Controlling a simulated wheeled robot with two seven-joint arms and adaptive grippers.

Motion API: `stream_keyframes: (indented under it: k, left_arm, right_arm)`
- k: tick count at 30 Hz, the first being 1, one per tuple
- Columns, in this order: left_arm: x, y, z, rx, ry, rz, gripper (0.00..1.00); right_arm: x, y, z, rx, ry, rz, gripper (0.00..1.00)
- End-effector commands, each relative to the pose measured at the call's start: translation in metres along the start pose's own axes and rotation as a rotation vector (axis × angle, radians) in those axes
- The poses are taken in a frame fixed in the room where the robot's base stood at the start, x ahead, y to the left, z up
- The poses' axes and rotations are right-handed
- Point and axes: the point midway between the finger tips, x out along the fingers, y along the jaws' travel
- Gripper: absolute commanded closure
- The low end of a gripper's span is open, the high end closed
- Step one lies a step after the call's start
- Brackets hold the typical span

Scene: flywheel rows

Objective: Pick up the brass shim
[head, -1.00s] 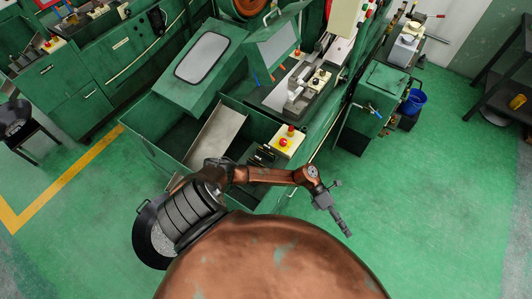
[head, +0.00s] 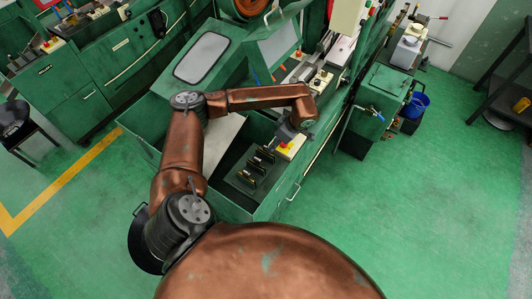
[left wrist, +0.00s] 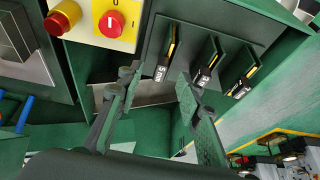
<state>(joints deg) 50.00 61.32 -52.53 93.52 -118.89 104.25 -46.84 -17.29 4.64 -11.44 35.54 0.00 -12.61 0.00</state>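Three dark upright holders stand in a row on a dark plate, each with a thin yellow edge and a small white label. In the left wrist view they are the left holder (left wrist: 171,45), the middle holder (left wrist: 212,60) and the right holder (left wrist: 246,72). The row also shows in the head view (head: 257,165). The labels are too small to read surely, so I cannot tell which one has the brass shim. My left gripper (left wrist: 157,82) is open and empty, with its fingers just short of the left holder. My right gripper is out of view.
A yellow control box with red knobs (left wrist: 120,42) lies close to my left gripper's fingers. A green machine drawer (head: 235,208) surrounds the row of holders. A machine bed (head: 312,85) lies behind. Open green floor (head: 400,220) is to the right.

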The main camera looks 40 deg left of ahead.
Motion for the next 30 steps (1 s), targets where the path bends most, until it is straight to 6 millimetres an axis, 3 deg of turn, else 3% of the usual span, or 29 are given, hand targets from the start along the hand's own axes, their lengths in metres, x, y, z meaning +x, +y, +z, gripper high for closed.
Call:
stream_keyframes:
  k: [10,20,30]
  left_arm:
    - [0.045,-0.003,-0.009,0.000,-0.003,-0.004,0.67]
    - [0.052,-0.002,-0.008,0.000,-0.003,-0.001,0.67]
    - [0.052,-0.002,-0.009,0.000,-0.003,-0.002,0.91]
  right_arm:
    - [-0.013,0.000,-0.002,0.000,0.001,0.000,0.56]
    - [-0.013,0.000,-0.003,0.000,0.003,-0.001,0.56]
    - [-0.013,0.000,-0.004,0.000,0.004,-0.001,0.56]
